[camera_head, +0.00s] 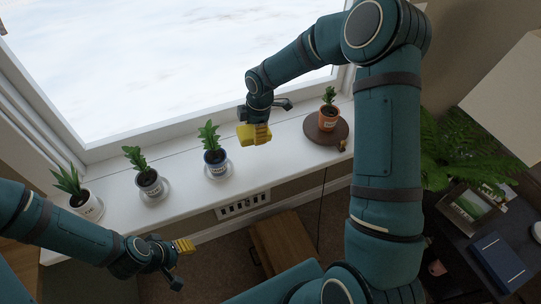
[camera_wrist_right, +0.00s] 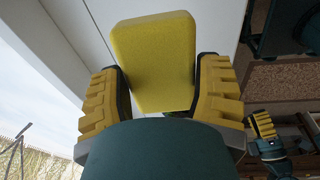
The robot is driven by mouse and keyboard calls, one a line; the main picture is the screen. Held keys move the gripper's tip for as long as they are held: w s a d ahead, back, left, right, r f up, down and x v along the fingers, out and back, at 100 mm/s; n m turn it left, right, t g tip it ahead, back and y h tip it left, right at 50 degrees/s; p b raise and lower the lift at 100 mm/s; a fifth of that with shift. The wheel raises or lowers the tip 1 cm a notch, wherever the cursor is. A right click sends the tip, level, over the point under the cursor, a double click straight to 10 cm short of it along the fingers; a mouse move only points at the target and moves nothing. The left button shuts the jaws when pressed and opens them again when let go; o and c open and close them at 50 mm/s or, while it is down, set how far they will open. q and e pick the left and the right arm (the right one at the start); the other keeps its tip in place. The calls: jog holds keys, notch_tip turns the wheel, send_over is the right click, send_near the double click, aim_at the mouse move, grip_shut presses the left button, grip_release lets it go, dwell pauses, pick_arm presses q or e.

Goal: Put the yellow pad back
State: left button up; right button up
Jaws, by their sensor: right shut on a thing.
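The yellow pad (camera_head: 246,133) is held in my right gripper (camera_head: 257,134) above the windowsill, between the blue pot and the round brown board. In the right wrist view the pad (camera_wrist_right: 153,60) is a thick yellow block with rounded corners, squeezed between the two ribbed yellow fingers (camera_wrist_right: 160,95). My left gripper (camera_head: 184,246) is low at the front of the sill, away from the pad. Its fingers are too small and overlapped to show their opening.
The white windowsill (camera_head: 118,210) carries several potted plants, including a blue pot (camera_head: 215,157) on a saucer and an orange pot (camera_head: 328,118) on a round brown board (camera_head: 312,130). A wooden box (camera_head: 287,243) stands below. A dark table (camera_head: 465,238) is at right.

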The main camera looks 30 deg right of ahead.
aim_at(270, 132)
jog(key=shift+g+h, duration=0.6)
jog(key=d, duration=0.1)
jog(key=s+d, duration=0.2)
jog(key=d, duration=0.1)
jog(key=shift+d, duration=0.1)
notch_tip(270, 132, down, 5)
jog(key=shift+d+f+b, duration=0.1)
jog(key=shift+b, duration=0.25)
jog(key=shift+f, duration=2.3)
jog(key=shift+c, duration=0.6)
jog(key=o, duration=1.2)
jog(key=shift+o, duration=0.2)
jog(key=shift+r, duration=0.1)
